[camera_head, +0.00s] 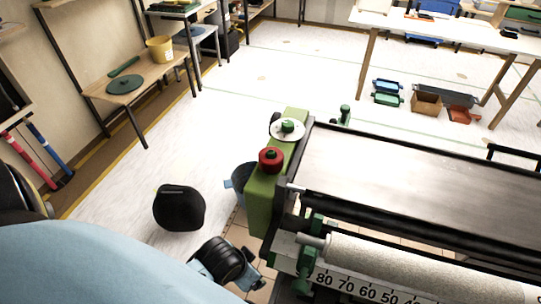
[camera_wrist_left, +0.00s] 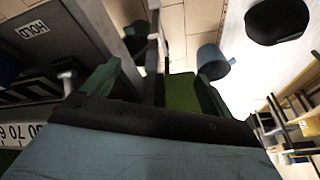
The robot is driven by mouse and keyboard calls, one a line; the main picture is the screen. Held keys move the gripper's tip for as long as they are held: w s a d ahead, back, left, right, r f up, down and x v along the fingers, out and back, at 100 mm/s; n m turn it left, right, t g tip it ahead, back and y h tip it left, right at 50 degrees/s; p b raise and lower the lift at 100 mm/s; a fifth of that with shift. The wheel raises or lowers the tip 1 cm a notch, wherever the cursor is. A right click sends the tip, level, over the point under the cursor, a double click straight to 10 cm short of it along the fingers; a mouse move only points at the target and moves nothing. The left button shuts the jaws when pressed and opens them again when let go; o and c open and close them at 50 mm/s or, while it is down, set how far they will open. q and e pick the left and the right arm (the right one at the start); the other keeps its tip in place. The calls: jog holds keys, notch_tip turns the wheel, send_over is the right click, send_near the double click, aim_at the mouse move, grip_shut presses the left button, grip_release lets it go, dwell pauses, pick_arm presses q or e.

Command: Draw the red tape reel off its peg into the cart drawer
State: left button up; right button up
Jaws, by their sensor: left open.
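The red tape reel (camera_head: 270,158) sits on top of the lime-green end housing (camera_head: 262,200) at the left end of the pasting machine. Its peg is mostly hidden under it. A white reel with a green hub (camera_head: 287,129) sits just behind it. My left gripper (camera_head: 256,274) is low in front of the housing, apart from the reel, open and empty. The left wrist view shows its dark front edge (camera_wrist_left: 150,118) and green parts beyond; the red reel does not show there. I cannot make out the cart drawer. My right gripper is out of view.
A blue bucket (camera_head: 238,182) stands close left of the housing, with a black rounded object (camera_head: 179,208) farther left. The machine's white roller (camera_head: 400,262) and scale fill the lower right. Shelves (camera_head: 140,80) line the left wall.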

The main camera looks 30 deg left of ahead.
pick_arm(q)
notch_tip(320, 180, up, 10)
jog(key=w+t+b, duration=0.1)
jog(key=w+t, duration=0.1)
jog(key=w+r+m+t, duration=0.1)
jog(key=w+r+t, duration=0.1)
jog(key=w+r, duration=0.1)
jog(key=w+r+m+t, duration=0.1)
jog(key=w+r+t, duration=0.1)
jog(key=w, duration=0.3)
jog(key=w+r+m+t, duration=0.2)
jog(key=w+r, duration=0.2)
jog(key=shift+y, duration=0.4)
jog(key=w+d+r+m+t+h, duration=0.2)
jog(key=w+r+m+t, duration=0.15)
jog(key=r, duration=0.25)
jog(key=w+d+r+m+t+h, duration=0.1)
jog(key=w+d+r+m+t, duration=0.25)
jog(key=r, duration=0.25)
jog(key=d+r+m+g+h, duration=0.2)
jog(key=d+r+m+h, duration=0.7)
jog(key=m+h, duration=0.65)
jog(key=m+g+y, duration=1.7)
jog(key=m+y, duration=0.1)
jog(key=m, duration=0.7)
send_over(270, 152)
notch_tip(270, 152, down, 11)
notch_tip(270, 152, down, 13)
jog(key=shift+w, duration=0.1)
